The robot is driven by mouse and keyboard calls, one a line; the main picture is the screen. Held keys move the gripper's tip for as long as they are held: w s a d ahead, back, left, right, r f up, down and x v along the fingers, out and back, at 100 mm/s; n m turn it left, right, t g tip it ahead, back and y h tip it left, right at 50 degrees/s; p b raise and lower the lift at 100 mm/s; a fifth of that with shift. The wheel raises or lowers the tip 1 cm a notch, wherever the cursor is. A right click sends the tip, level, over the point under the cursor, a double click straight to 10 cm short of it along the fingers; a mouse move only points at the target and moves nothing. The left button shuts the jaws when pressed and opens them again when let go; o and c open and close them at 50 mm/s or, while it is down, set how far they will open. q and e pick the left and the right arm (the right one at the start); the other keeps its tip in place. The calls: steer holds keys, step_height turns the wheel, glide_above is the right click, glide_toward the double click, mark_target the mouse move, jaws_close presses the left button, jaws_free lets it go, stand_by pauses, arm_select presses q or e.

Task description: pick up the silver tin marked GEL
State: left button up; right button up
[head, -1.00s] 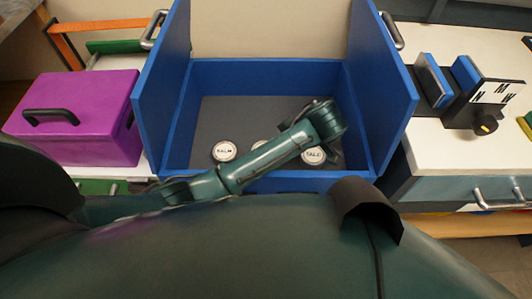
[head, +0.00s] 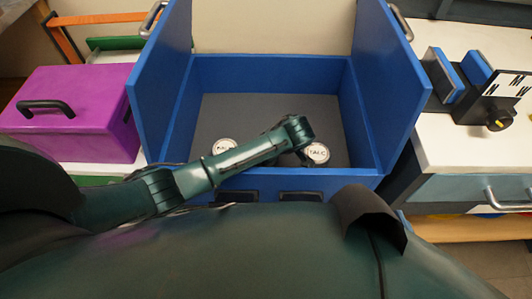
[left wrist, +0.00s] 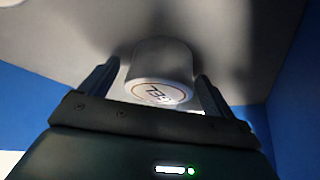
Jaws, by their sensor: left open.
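The silver tin marked GEL (left wrist: 160,72) stands between the two fingers of my left gripper (left wrist: 157,80) in the left wrist view, its round labelled lid facing the camera. The fingers are open, one on each side of the tin; I cannot tell whether either touches it. My right gripper is not in view.
Another pale tin (head: 224,146) is to the left, partly covered by my arm. Tall blue side walls flank the bin. A purple box (head: 75,110) stands outside on the left.

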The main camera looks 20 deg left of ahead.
arm_select(q)
steer(key=c, duration=1.2)
steer(key=shift+o, duration=0.2)
